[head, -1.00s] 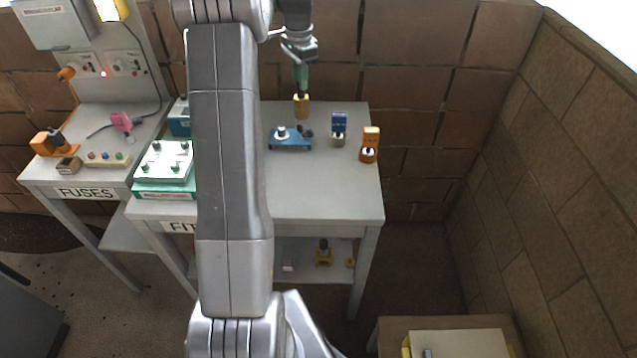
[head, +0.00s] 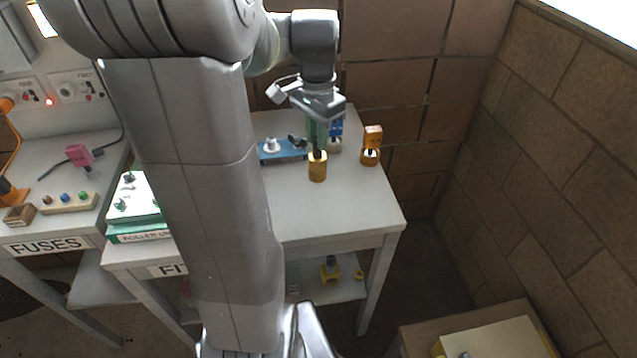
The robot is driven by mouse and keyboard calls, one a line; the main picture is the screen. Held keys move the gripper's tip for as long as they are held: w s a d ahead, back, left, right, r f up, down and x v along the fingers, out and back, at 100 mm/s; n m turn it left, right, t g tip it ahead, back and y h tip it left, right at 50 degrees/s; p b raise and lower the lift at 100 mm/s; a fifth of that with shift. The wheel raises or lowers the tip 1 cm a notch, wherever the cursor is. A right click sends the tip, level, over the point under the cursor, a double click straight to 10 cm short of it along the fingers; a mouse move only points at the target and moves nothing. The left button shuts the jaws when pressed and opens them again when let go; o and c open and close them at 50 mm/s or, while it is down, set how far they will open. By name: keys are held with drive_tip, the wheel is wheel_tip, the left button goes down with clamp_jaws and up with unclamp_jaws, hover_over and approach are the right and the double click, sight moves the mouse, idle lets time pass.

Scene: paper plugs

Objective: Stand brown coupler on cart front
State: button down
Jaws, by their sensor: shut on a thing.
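My gripper (head: 318,118) hangs over the right-hand table and points down. It is shut on the brown coupler, an ochre-brown cylinder (head: 317,168) that hangs upright below the jaws on a dark stem. A green part shows between the jaws and the stem; I cannot tell whether it belongs to the coupler or the gripper. The coupler appears clear of the tabletop (head: 335,210). A low box-like unit with a cream top (head: 495,344) at the bottom right may be the cart; only part of it shows.
A blue fixture (head: 282,152), a partly hidden blue-topped piece (head: 337,130) and an orange piece on a round base (head: 372,145) stand at the table's back. A green-edged tray (head: 138,228) is at left. The table's front right is bare. Walls close the back and right.

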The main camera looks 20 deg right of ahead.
sight(318, 156)
wheel_tip(318, 156, down, 8)
drive_tip(key=shift+f, duration=0.2)
idle(0.3)
drive_tip(key=c, duration=1.3)
unclamp_jaws()
wheel_tip(318, 156, up, 12)
drive_tip(key=shift+r, duration=0.15)
drive_tip(key=shift+o, duration=0.2)
